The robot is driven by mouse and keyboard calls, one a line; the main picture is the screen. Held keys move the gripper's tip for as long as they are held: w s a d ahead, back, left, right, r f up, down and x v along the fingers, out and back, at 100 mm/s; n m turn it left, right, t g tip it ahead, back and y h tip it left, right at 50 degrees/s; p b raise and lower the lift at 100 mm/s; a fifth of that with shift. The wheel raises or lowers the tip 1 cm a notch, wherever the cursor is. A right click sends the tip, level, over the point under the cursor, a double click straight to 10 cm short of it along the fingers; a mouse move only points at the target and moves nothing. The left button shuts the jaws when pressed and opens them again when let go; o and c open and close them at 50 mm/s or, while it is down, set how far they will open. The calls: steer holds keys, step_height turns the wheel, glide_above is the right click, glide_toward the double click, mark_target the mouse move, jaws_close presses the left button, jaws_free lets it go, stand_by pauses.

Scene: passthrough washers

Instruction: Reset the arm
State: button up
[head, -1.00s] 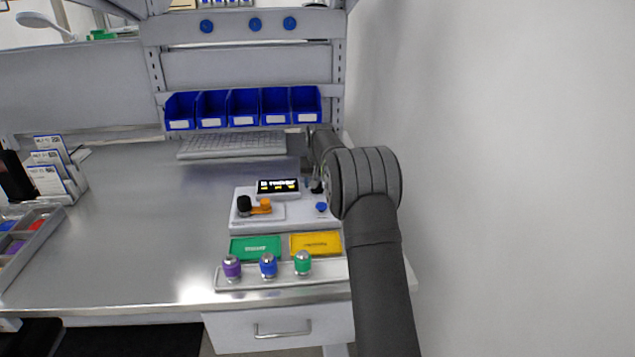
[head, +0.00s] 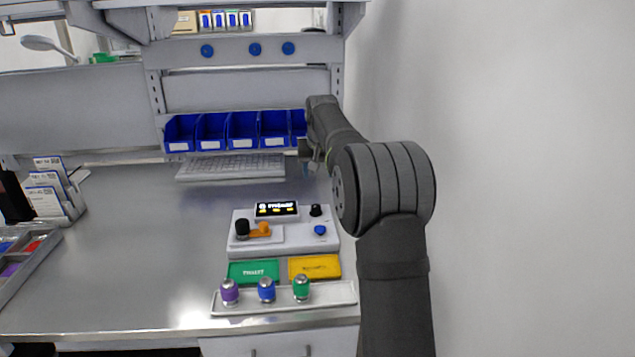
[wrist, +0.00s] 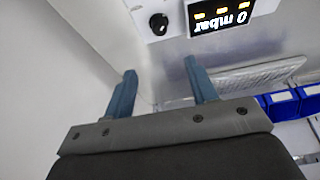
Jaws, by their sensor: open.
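My gripper (wrist: 160,90) shows in the wrist view with its two blue-grey fingers apart and nothing between them. In the head view my arm reaches toward the back right of the bench, its end up near the blue bins and the fingers too small to make out. The white test device (head: 285,231) with a lit display (head: 276,209) stands on the bench below and in front of it. Its black knob (head: 315,210) and blue button (head: 320,230) are clear of the gripper. In the wrist view the display (wrist: 220,14) reads "0 mbar", beside the black knob (wrist: 158,23).
Blue bins (head: 242,131) line the back above a keyboard (head: 231,167). A green tray (head: 254,272), a yellow tray (head: 314,266) and purple, blue and green capped pieces on a white rack (head: 335,292) lie in front. A wall (head: 520,180) closes the right side.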

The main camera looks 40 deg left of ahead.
mark_target(316, 206)
steer(key=shift+s+d+r, duration=0.1)
steer(key=shift+s+r, duration=0.05)
steer(key=shift+r, duration=0.3)
steer(key=shift+f, duration=0.1)
steer(key=x, duration=1.7)
steer(key=shift+f, duration=0.15)
